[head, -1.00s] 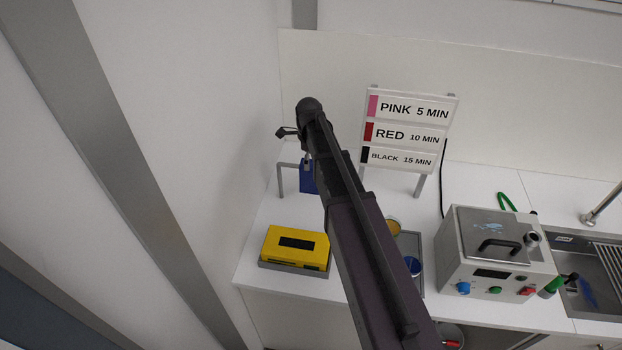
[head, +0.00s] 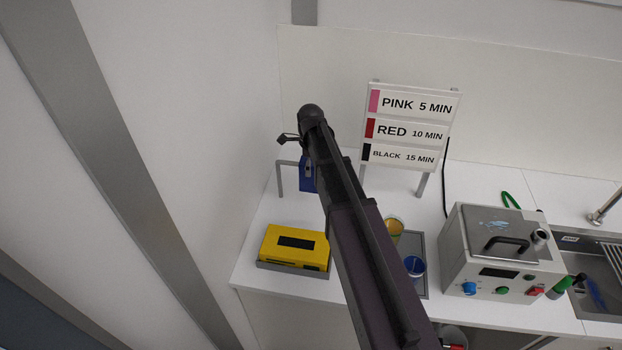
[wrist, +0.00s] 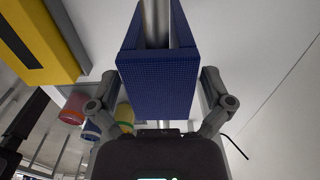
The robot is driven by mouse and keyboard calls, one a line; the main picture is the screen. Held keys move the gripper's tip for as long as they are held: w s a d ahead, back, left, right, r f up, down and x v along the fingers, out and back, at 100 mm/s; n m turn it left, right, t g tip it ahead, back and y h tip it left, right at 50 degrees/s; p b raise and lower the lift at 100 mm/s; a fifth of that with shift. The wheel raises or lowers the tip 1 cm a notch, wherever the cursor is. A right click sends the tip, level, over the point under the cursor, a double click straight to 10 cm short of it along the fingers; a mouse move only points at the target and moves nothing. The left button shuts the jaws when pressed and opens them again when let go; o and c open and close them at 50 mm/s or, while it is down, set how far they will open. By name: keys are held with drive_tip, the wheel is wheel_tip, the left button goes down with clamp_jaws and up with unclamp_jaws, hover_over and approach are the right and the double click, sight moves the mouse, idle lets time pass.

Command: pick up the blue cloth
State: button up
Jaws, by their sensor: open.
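The blue cloth (head: 306,182) hangs folded over the rail of a small metal rack (head: 281,178) at the back left of the counter. In the head view my arm hides part of it. In the wrist view the cloth (wrist: 158,84) fills the top middle, draped over a grey bar. My gripper (wrist: 160,78) is open, with one finger on each side of the cloth's hanging end. I cannot tell whether either finger touches it. In the head view my gripper (head: 295,155) shows only partly, close to the cloth and rack.
A yellow box (head: 294,247) sits in front of the rack. Jars with yellow (head: 394,226) and blue (head: 414,267) contents stand on a grey tray (head: 419,243). A sign (head: 410,127) stands behind. A metal machine (head: 500,250) and a sink (head: 596,290) are at right.

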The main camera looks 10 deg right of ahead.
drive_tip(key=shift+f+b, duration=0.45)
drive_tip(key=shift+f, duration=0.3)
drive_tip(key=c, duration=1.1)
